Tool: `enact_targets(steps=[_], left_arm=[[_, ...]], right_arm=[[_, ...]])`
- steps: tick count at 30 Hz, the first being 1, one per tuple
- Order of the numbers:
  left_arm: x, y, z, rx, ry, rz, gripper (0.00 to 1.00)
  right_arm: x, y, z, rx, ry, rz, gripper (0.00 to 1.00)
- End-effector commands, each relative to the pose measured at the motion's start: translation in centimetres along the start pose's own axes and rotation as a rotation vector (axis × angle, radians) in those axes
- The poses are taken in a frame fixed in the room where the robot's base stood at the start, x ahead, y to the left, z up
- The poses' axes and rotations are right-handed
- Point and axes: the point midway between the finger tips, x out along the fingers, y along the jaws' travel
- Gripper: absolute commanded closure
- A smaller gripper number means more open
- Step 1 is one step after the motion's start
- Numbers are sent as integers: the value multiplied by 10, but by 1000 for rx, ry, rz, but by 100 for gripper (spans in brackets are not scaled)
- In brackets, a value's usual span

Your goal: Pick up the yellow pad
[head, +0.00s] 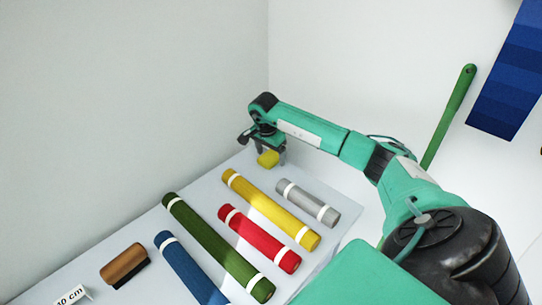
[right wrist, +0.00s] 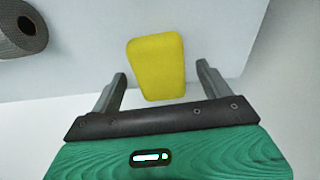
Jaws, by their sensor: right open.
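The yellow pad (head: 268,159) lies at the far end of the counter, near its far right corner in the head view. In the right wrist view the yellow pad (right wrist: 157,68) shows whole, its near end reaching between the fingers. My right gripper (head: 264,150) is over the pad. In the right wrist view my right gripper (right wrist: 161,82) is open, with a gap between each finger and the pad. My left gripper is not in view.
On the counter (head: 330,185) lie rolls: grey (head: 307,203), yellow (head: 270,209), red (head: 259,239), green (head: 218,247) and blue (head: 189,267). A brown brush-like block (head: 123,264) and a "10 cm" card (head: 71,297) are at the left. Walls stand behind.

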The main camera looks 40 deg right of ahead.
Motion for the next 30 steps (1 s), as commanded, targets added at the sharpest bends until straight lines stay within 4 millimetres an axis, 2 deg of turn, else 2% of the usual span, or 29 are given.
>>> enact_targets(steps=[8,15,25,30], left_arm=[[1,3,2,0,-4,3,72],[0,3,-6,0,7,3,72],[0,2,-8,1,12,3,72],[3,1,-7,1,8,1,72]], right_arm=[[3,0,0,1,0,-1,22],[3,0,0,1,1,-1,68],[0,0,-1,1,1,-2,68],[-13,-1,-3,1,2,-5,68]])
